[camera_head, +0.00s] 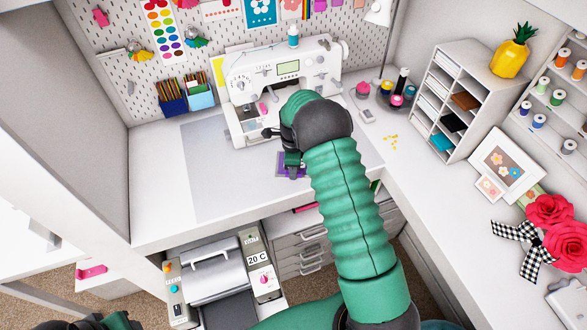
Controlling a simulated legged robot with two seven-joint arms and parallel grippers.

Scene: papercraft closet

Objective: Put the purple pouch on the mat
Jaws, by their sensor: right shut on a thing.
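The purple pouch (283,170) is at the fingers of my right gripper (292,163), in front of the sewing machine. The gripper is shut on it and partly hides it. I cannot tell whether the pouch touches the surface below. A pale grey mat (205,165) lies flat on the white desk, left of the gripper. The pouch is at the mat's right side, and my arm hides part of that area. Only a dark and green bit of my left arm shows at the bottom left; its fingers do not show.
A white sewing machine (285,72) stands close behind the gripper. A grey machine (215,278) is below the desk's front edge. The mat's left part is clear.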

